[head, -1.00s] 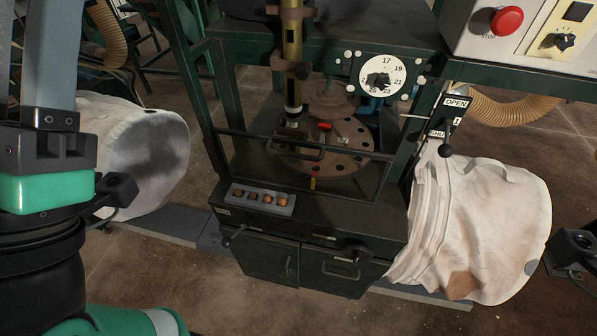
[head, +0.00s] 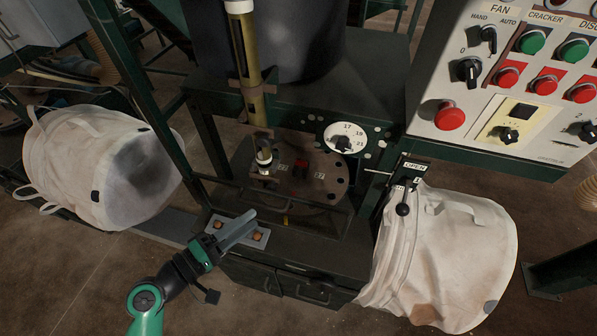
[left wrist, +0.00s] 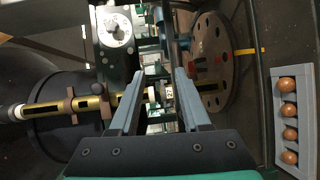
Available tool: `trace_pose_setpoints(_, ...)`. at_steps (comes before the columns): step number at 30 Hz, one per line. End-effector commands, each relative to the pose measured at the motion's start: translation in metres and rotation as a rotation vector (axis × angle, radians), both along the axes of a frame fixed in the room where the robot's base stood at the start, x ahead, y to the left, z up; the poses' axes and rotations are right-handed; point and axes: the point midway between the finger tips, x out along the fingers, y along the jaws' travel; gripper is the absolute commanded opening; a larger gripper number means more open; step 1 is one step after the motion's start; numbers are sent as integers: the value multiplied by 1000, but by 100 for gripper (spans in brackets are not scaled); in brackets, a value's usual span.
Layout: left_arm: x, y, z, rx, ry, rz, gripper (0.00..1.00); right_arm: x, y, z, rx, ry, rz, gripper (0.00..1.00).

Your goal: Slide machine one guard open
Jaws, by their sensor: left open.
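Machine one (head: 290,85) stands in the middle of the head view. Its guard (head: 266,184) is a thin dark frame with a handle, low across the front of the round perforated disc (head: 325,190). The guard's edges are hard to make out against the dark machine. My left gripper (head: 248,219) is open and empty, in front of the machine and below the guard handle in the picture. It covers part of the small tray. In the left wrist view, both fingers of this gripper (left wrist: 159,82) point toward the machine, with the disc beyond to the right. My right gripper is out of view.
The grey tray (head: 212,225) of copper balls sits on the front ledge; it also shows in the left wrist view (left wrist: 283,78). White bags (head: 75,175) and (head: 455,255) flank the machine. A lever (head: 403,207) and control panel (head: 470,85) are at right.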

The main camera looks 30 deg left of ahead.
Motion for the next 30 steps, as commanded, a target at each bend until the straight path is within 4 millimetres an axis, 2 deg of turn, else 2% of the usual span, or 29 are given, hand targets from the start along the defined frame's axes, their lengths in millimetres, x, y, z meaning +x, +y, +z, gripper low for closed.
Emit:
trace_pose_setpoints(1, -18, 11, -2, -38, 57, 55, 47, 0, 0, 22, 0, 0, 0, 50)
trace_pose_setpoints(4, -37, 24, -13, -76, 106, 123, 47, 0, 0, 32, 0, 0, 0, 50)
trace_pose_setpoints(7, -38, 31, -14, -74, 103, 141, 47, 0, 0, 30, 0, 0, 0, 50)
trace_pose_setpoints(11, -34, 30, -18, -71, 103, 137, 47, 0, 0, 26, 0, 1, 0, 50)
trace_pose_setpoints(17, -4, 25, -23, -67, 101, 130, 47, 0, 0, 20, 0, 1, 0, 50)
trace_pose_setpoints(24, 49, 20, -32, -68, 101, 132, 47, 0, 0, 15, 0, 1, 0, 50)
trace_pose_setpoints(30, 73, 18, -36, -67, 101, 136, 47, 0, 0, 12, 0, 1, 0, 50)
